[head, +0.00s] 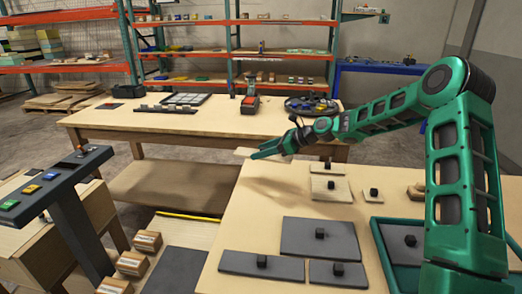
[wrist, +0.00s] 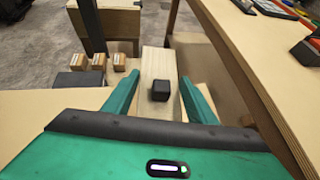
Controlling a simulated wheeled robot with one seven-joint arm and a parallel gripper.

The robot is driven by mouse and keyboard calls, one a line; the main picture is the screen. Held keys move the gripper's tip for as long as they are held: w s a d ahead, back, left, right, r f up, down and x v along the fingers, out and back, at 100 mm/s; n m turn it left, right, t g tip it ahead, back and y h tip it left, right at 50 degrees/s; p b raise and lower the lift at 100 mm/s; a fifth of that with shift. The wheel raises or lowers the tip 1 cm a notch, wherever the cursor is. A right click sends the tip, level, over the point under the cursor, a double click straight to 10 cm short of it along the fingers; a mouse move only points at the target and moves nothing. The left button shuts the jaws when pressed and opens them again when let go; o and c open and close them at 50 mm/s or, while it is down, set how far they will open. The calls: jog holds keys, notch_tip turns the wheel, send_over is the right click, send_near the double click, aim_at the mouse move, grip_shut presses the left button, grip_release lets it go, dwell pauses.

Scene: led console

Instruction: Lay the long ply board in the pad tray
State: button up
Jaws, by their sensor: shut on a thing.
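The long ply board is pale wood with a black knob. My gripper (head: 265,152) is shut on it, above the far left part of the near table. The board's pale end (head: 243,151) shows beside the fingers in the head view. In the wrist view the board (wrist: 157,62) runs away from me, its black knob (wrist: 160,91) between the green fingers. A green-rimmed tray (head: 374,238), which looks like the pad tray, lies at the right of the table. A dark grey piece with a knob (head: 410,241) is in it. My arm hides its right side.
Dark grey boards with knobs (head: 320,250) lie at the table's front. Smaller ply pieces (head: 341,195) lie behind them, with another (head: 417,188) near my arm. The table's left part is clear. A console with colored buttons (head: 45,185) stands left; another bench (head: 190,125) stands behind.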

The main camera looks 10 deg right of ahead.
jog(key=shift+s, duration=0.3)
jog(key=s+d+f+m+t+h, duration=0.2)
jog(key=s+d+m+t+h, duration=0.3)
jog(key=s+d, duration=0.8)
jog(key=d+m+h, duration=0.1)
jog(key=m+h, duration=0.1)
jog(key=m, duration=0.1)
jog(key=shift+s+d+m, duration=0.25)
jog(key=shift+d+m, duration=0.15)
